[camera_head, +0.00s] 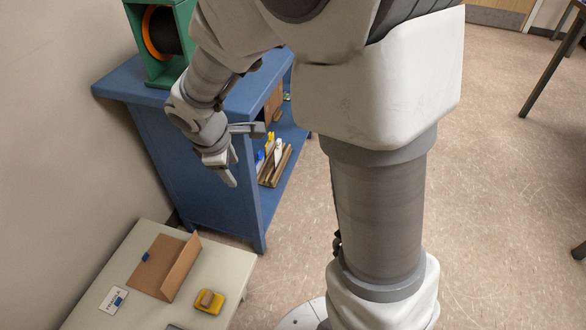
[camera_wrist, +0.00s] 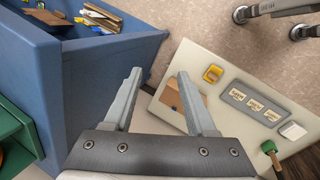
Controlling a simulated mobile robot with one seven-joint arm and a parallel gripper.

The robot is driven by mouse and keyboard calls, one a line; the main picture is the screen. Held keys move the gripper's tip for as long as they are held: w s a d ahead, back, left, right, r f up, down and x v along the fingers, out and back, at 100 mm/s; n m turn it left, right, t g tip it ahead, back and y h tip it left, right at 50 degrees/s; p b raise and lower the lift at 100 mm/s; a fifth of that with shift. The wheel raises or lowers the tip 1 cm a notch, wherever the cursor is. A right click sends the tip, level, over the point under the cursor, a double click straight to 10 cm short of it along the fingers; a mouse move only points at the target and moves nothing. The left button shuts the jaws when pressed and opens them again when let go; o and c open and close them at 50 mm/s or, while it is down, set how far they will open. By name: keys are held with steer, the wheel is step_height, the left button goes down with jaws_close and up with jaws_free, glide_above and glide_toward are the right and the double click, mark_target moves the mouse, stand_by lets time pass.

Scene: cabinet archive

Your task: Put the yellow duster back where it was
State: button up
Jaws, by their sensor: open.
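A small yellow object with a tan top (camera_head: 209,301), which looks like the yellow duster, lies on the pale table beside an open cardboard folder. It also shows in the wrist view (camera_wrist: 212,74), right of my right finger. My gripper (camera_head: 248,156) is open and empty, in front of the blue cabinet's side and above the table. In the wrist view my gripper (camera_wrist: 159,73) has its fingers wide apart with nothing between them.
The blue cabinet (camera_head: 190,165) holds a wooden tray (camera_head: 276,167) with bottles and a green-framed reel (camera_head: 160,45) on top. The pale table (camera_head: 140,240) carries the cardboard folder (camera_head: 165,265), a label card (camera_head: 113,299) and a grey strip of labels (camera_wrist: 256,104).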

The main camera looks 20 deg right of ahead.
steer(key=s+d+r+m+t+y, duration=0.1)
steer(key=s+d+r+m, duration=0.2)
steer(key=s+r+m, duration=0.3)
steer(key=s+d+r+m+t+y, duration=0.1)
steer(key=s+d+r+m, duration=0.2)
steer(key=s+r+m, duration=0.4)
steer(key=s+r, duration=0.1)
steer(key=s, duration=0.5)
steer(key=shift+d+r+m, duration=0.2)
steer(key=shift+r+m, duration=0.05)
steer(key=shift+m, duration=0.05)
steer(key=shift+r, duration=0.15)
step_height(320, 180, up, 20)
steer(key=p, duration=1.9)
steer(key=shift+f+p, duration=0.25)
steer(key=shift+p, duration=0.15)
steer(key=shift+c, duration=0.6)
steer(key=shift+a, duration=0.15)
